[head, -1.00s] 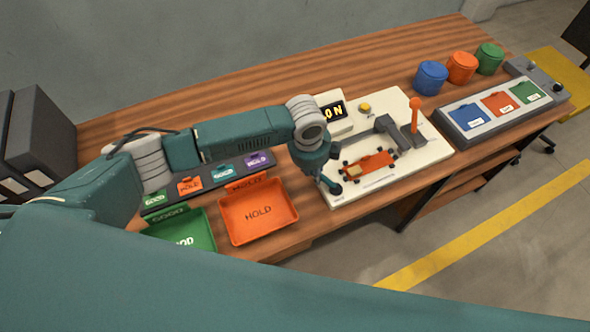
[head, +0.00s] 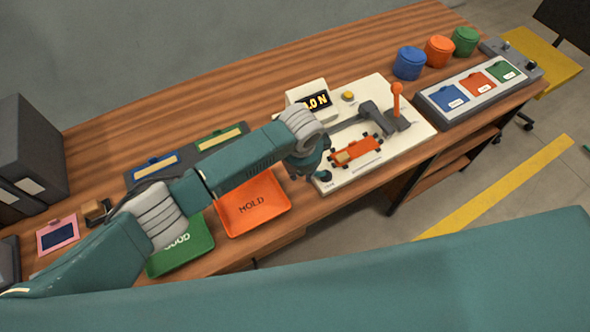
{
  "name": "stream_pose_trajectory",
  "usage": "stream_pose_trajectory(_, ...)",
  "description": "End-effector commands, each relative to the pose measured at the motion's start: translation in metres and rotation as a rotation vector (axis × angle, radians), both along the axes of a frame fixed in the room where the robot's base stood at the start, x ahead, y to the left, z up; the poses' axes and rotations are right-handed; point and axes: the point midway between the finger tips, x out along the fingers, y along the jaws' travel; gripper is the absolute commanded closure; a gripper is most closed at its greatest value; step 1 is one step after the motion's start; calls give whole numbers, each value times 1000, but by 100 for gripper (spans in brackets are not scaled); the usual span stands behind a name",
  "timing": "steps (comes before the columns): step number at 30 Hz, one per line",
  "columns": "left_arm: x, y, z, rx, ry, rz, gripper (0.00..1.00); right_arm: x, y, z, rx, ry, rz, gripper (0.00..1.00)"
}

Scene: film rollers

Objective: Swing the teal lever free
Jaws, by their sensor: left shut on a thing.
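A small teal lever (head: 327,177) is at the front left corner of the white test plate (head: 350,182). My left gripper (head: 321,174) is over that corner and shut on the teal lever; its own teal body hides most of the lever and the fingertips. An orange carriage (head: 368,147) with black rollers lies on the plate, just right of the gripper. A grey clamp arm with an upright orange handle (head: 397,98) stands behind it. My right gripper is not in view.
A display box (head: 307,92) stands at the plate's back. An orange tray (head: 265,218) and a green tray (head: 190,258) lie left of the plate. Blue (head: 409,64), orange (head: 439,52) and green (head: 465,42) canisters stand at the back right. The table's back middle is clear.

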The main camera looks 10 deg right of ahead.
Motion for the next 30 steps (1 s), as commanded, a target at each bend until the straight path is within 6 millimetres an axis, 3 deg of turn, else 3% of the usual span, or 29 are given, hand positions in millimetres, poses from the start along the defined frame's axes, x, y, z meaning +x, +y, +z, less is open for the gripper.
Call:
stream_pose_trajectory(1, 10, 1, 6, -4, -21, 13, 100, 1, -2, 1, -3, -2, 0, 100)
stream_pose_trajectory(11, 10, 1, 6, -3, -21, 15, 100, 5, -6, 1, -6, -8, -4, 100)
stream_pose_trajectory(12, 10, 1, 6, -2, -21, 15, 70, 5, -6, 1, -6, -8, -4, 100)
stream_pose_trajectory(14, 9, 1, 6, -2, -21, 13, 60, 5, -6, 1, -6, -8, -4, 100)
stream_pose_trajectory(23, 5, 0, 4, 0, -13, 6, 60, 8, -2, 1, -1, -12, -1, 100)
stream_pose_trajectory(30, 0, 2, 33, -3, -14, 4, 60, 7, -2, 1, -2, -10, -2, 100)
